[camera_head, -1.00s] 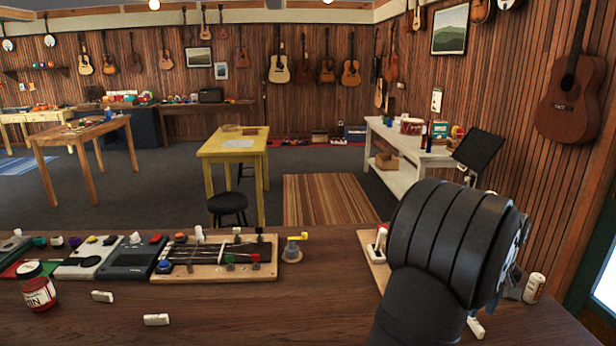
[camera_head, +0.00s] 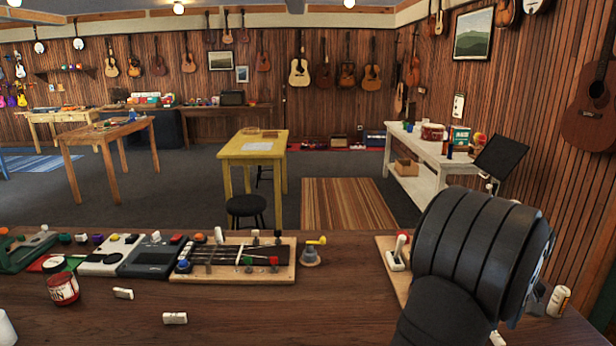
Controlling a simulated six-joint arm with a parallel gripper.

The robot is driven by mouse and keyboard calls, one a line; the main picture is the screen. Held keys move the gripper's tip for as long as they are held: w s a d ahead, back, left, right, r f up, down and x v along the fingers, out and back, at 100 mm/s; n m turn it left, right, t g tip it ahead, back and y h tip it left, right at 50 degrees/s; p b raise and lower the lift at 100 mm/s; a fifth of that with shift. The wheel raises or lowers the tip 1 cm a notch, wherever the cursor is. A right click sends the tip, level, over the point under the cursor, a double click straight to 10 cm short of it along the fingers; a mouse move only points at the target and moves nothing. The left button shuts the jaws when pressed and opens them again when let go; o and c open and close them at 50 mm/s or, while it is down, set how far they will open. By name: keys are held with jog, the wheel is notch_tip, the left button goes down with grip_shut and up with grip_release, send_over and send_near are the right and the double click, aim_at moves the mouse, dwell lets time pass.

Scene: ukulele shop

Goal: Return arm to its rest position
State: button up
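A thick black ribbed section of my own arm (camera_head: 475,255) fills the lower right of the head view, above the wooden workbench (camera_head: 260,318). My gripper is not visible; the arm section hides what lies behind it, so I cannot tell its state or whether it holds anything. A board with a white and red lever switch (camera_head: 398,254) stands just left of the arm, partly hidden by it.
A board with strings and coloured knobs (camera_head: 235,260), grey and white devices (camera_head: 152,258), a yellow-topped knob piece (camera_head: 311,252), a red-labelled jar (camera_head: 63,288) and small white blocks (camera_head: 175,318) are on the bench. A white cylinder (camera_head: 558,301) stands right of the arm. The bench's front middle is clear.

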notch_tip(320, 180, down, 3)
jog(key=shift+r, duration=0.4)
notch_tip(320, 180, up, 10)
notch_tip(320, 180, down, 11)
jog(key=shift+f, duration=0.1)
notch_tip(320, 180, up, 4)
jog(key=shift+f, duration=0.25)
jog(key=s+d+r, duration=0.2)
jog(key=s+r, duration=0.5)
jog(key=s, duration=0.4)
jog(key=w+a+n, duration=0.5)
jog(key=w+a, duration=0.8)
jog(key=a, duration=0.3)
jog(key=w+a+n, duration=0.2)
jog(key=a, duration=1)
jog(key=w+a+n, duration=0.2)
jog(key=a+n, duration=0.1)
jog(key=a, duration=0.9)
jog(key=shift+r, duration=0.2)
